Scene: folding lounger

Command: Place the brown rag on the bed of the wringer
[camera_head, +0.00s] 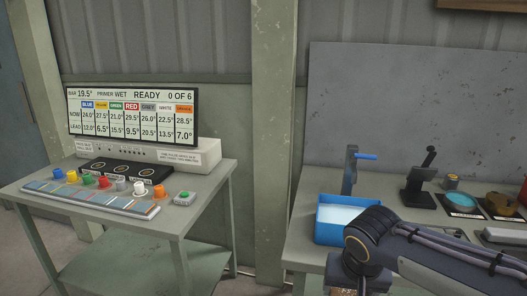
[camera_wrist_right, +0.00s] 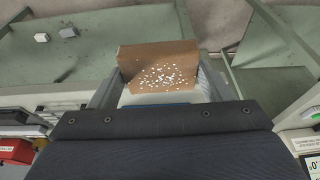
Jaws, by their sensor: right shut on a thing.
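A brown slab with white specks on its face, which looks like the brown rag (camera_wrist_right: 158,53), sits between the two grey fingers of my right gripper (camera_wrist_right: 158,78). The gripper is shut on it and holds it up. In the head view my right arm comes in from the right, and its gripper is cut off by the bottom edge. A grey post with a blue handle (camera_head: 364,156), possibly the wringer, stands behind a blue tray (camera_head: 330,236) with a pale inside. Its bed cannot be made out clearly. My left gripper is not in view.
A black lever device (camera_head: 419,186) and dark dishes (camera_head: 463,204) stand right of the tray on the green bench (camera_head: 300,254). The left table (camera_head: 218,180) carries a screen (camera_head: 132,114), coloured knobs and a green button. A gap separates the tables.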

